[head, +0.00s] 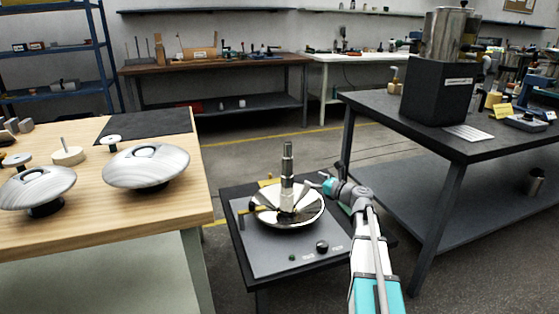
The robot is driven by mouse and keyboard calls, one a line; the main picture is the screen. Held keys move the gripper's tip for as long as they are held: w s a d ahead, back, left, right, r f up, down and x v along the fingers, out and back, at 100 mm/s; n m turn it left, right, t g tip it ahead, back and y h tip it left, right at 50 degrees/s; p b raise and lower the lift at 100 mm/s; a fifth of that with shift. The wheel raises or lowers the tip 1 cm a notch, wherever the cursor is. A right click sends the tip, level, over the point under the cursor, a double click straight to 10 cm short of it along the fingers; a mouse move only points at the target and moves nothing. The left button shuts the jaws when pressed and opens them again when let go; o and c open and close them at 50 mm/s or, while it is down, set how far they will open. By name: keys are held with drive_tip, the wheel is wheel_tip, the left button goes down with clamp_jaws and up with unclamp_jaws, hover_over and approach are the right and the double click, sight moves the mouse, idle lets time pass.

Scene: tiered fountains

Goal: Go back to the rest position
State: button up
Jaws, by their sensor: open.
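My gripper (318,184) is open, at the end of my white and teal arm. It is small in the head view, just right of the upright metal column (287,165) of a fountain. The column rises from a wide shiny bowl (305,213) on a grey-topped low stand (262,248). I see nothing held in the gripper. I cannot tell whether its fingers touch the bowl or the column.
A wooden table (190,205) at left bears two domed metal tiers (146,165) (38,187), small knobbed parts and a dark mat (146,125). A dark table (490,150) at right bears a black box (438,92) with a metal vessel. Floor shows between the tables.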

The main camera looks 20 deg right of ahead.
drive_tip(key=s+a+f+n+g+h+p, duration=0.1)
drive_tip(key=s+a+f+n+g+p, duration=0.2)
drive_tip(key=s+a+n+g, duration=0.4)
drive_tip(key=s+a+f+n+g+h+p, duration=0.1)
drive_tip(key=s+a+f+n+g+p, duration=0.3)
drive_tip(key=a+n, duration=0.55)
drive_tip(key=s+a+r+n+g+h+p, duration=0.15)
drive_tip(key=s+n+g+h+p, duration=0.4)
drive_tip(key=s+n, duration=0.95)
wheel_tip(320, 180, up, 38)
drive_tip(key=s+m+t+h+p, duration=0.1)
drive_tip(key=m+h+p, duration=0.1)
drive_tip(key=p, duration=3.6)
drive_tip(key=shift+s+f, duration=0.25)
